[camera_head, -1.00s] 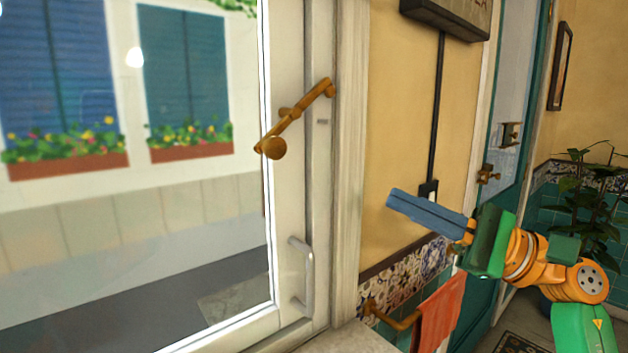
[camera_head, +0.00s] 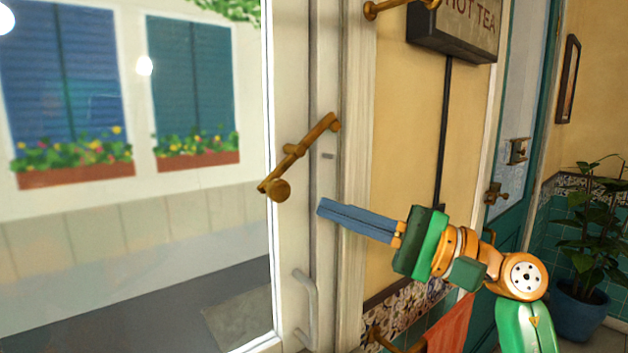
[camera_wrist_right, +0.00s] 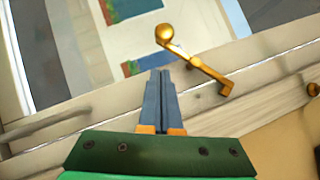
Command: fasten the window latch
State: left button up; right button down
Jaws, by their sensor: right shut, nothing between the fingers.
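The brass window latch (camera_head: 296,154) is on the white window frame. Its bar slants from upper right to lower left, with a round knob (camera_head: 279,191) at the lower end. The latch also shows in the right wrist view (camera_wrist_right: 196,66), ahead and to the right of the fingertips. My right gripper (camera_head: 321,207) is shut and empty. Its blue fingers point left, a little below and right of the knob, and appear apart from it. The gripper's fingers also show in the right wrist view (camera_wrist_right: 160,72). My left gripper is not in view.
A pale pull handle (camera_head: 307,308) sits lower on the window frame. A dark sign box (camera_head: 452,32) hangs on the yellow wall, with a thin pipe below it. An orange towel (camera_head: 450,325) hangs lower right. A potted plant (camera_head: 590,230) stands at far right.

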pick_arm(q)
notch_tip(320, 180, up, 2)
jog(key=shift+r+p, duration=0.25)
jog(key=shift+p, duration=0.65)
pick_arm(e)
jog(key=a, duration=0.1)
jog(key=s+a+r, duration=0.1)
jog(key=a, duration=0.1)
jog(key=shift+s+a+r, duration=0.15)
jog(key=shift+s+r, duration=0.05)
jog(key=shift+r, duration=0.1)
jog(key=shift+w, duration=0.1)
